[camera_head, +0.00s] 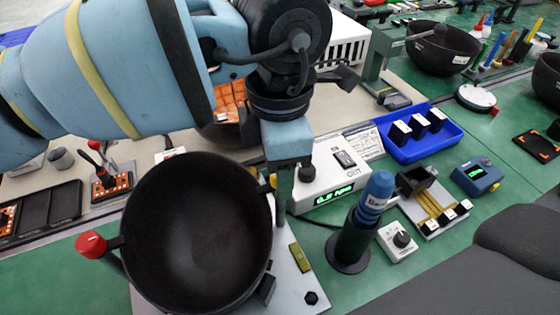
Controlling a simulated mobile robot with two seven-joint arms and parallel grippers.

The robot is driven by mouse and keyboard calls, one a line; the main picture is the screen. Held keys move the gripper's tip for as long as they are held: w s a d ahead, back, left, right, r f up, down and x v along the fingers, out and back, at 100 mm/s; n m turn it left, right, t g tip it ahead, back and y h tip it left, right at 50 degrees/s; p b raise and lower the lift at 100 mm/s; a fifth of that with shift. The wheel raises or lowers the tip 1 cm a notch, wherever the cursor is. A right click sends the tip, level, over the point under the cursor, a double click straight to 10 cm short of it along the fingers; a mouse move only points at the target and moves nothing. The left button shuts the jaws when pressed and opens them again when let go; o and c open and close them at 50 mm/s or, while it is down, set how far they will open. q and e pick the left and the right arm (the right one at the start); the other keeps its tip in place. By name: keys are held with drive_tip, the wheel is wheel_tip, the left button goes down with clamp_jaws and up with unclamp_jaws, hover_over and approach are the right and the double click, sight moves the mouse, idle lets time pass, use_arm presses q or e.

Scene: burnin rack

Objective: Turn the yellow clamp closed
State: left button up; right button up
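A small yellow piece (272,182), which may be the yellow clamp, shows at the right rim of a large black bowl (200,235). My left gripper (284,185) points down right beside it and hides much of it. I cannot tell whether the gripper touches it or which way the clamp is turned. The fingers are seen nearly edge-on, so their opening is unclear. A red knob (91,245) on a dark arm stands at the bowl's left side. The bowl sits above a light grey plate (290,290). My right gripper is not in view.
A white box with a green display (325,190) stands close right of my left gripper. A blue-topped tool stands in a black holder (348,245). A blue tray (410,148) and a yellow-railed fixture (430,205) lie farther right.

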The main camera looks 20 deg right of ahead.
use_arm(q)
drive_tip(key=shift+r, duration=3.9)
drive_tip(key=shift+s, duration=0.1)
